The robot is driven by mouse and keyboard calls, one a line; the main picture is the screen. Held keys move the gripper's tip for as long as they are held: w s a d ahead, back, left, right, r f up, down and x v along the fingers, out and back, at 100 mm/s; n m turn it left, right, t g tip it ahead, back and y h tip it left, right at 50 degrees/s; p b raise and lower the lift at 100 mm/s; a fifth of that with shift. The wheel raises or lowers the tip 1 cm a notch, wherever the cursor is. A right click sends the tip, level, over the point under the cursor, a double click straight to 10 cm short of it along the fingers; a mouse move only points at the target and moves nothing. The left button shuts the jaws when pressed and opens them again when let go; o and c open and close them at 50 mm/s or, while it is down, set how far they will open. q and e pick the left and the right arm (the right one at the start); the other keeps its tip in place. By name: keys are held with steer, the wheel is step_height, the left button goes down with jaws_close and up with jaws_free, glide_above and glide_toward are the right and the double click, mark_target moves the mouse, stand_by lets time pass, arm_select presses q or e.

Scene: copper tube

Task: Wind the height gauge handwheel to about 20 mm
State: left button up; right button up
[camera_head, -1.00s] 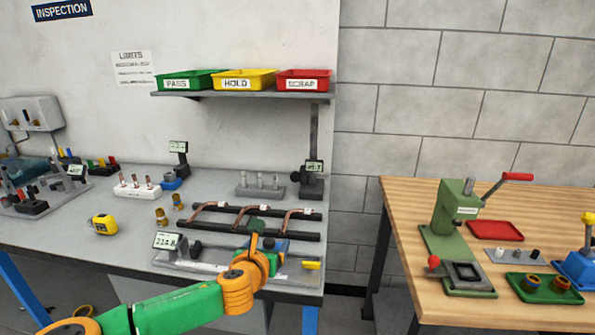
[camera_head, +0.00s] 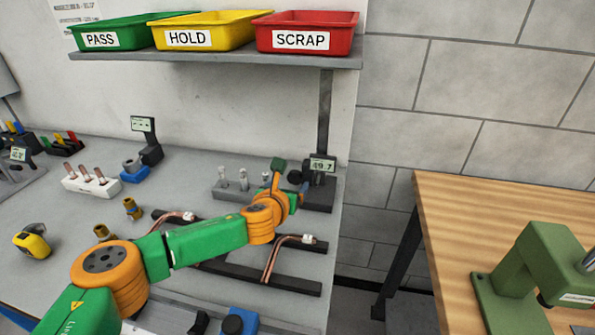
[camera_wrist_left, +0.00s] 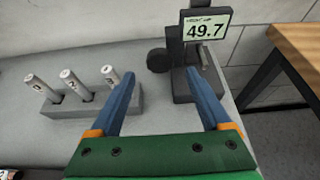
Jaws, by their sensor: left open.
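The height gauge (camera_head: 318,197) stands at the back right corner of the grey bench, with a dark column and base. Its display (camera_head: 322,164) reads 49.7, clearest in the left wrist view (camera_wrist_left: 206,31). The black handwheel (camera_wrist_left: 159,61) sticks out on the gauge's left side; it also shows in the head view (camera_head: 295,177). My left gripper (camera_wrist_left: 162,74) is open and empty. In the wrist view its blue fingers point at the gauge, with the handwheel between and beyond the fingertips, apparently apart from them. My right gripper is not in view.
A grey block with several labelled pins (camera_wrist_left: 76,101) stands left of the gauge. Copper tubes (camera_head: 280,256) lie on dark rails nearer the front, under my arm. A shelf (camera_head: 215,60) with green, yellow and red bins hangs above. A wooden table (camera_head: 465,240) stands right, beyond a gap.

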mark_target(294, 179)
arm_select(q)
steer(key=shift+w, duration=0.15)
steer(key=shift+w+d+f, duration=0.1)
steer(key=shift+w+f, duration=0.15)
steer(key=b+x, duration=0.4)
steer(key=shift+w+f+b, duration=0.15)
steer(key=shift+f+b, duration=0.15)
steer(key=shift+w+d, duration=0.1)
steer(key=shift+r+b, duration=0.2)
steer(key=shift+b, duration=0.2)
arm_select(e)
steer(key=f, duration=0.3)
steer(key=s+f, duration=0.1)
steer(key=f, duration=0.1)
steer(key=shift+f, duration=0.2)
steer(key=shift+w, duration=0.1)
arm_select(q)
jaws_close()
